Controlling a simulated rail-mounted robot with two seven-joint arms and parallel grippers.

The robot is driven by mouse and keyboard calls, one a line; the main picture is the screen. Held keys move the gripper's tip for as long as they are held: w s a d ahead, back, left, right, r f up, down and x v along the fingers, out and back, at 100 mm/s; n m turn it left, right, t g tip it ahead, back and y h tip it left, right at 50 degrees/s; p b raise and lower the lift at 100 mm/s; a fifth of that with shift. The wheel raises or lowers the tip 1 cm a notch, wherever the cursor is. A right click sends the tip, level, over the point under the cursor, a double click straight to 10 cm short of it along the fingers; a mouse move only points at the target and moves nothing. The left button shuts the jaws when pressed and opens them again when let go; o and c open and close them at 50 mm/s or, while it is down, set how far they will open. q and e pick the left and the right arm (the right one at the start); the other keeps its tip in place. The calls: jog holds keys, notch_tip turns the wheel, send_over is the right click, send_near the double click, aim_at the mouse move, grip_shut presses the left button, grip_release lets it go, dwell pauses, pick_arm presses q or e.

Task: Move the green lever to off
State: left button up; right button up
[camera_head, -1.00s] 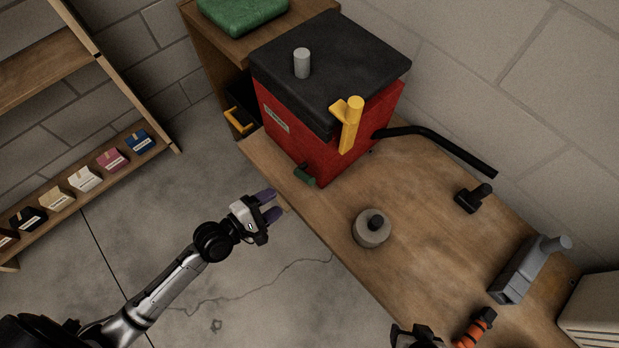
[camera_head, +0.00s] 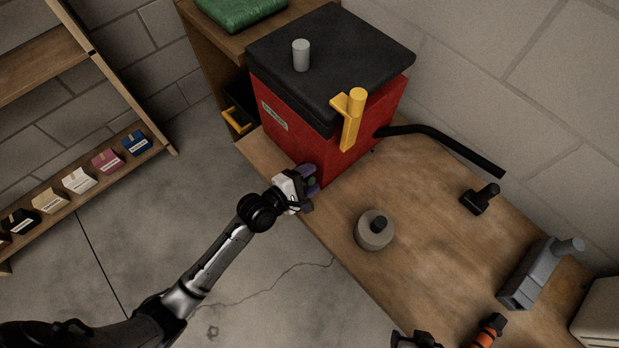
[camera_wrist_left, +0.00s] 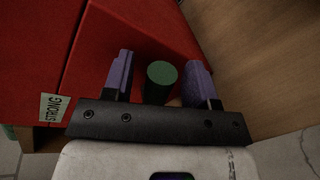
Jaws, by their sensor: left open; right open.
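The green lever (camera_wrist_left: 161,76) sticks out low on the front of the red heater box (camera_head: 292,143). In the left wrist view it stands between the two purple fingers of my left gripper (camera_wrist_left: 160,82), with a gap visible on each side. In the head view my left gripper (camera_head: 309,183) is at the lever and hides most of it; only a small green part (camera_head: 312,182) shows. My left gripper is open around the lever. My right gripper (camera_head: 416,340) shows only in part at the bottom edge.
The box stands on a wooden bench (camera_head: 330,215) with a black lid (camera_head: 330,55), a yellow handle (camera_head: 350,118) and a black pipe (camera_head: 440,140). A grey round weight (camera_head: 374,236) sits nearby. An orange-handled tool (camera_head: 488,331) lies near my right gripper. A shelf (camera_head: 75,205) stands left.

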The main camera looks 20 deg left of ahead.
pick_arm(q)
grip_shut()
dwell(0.6)
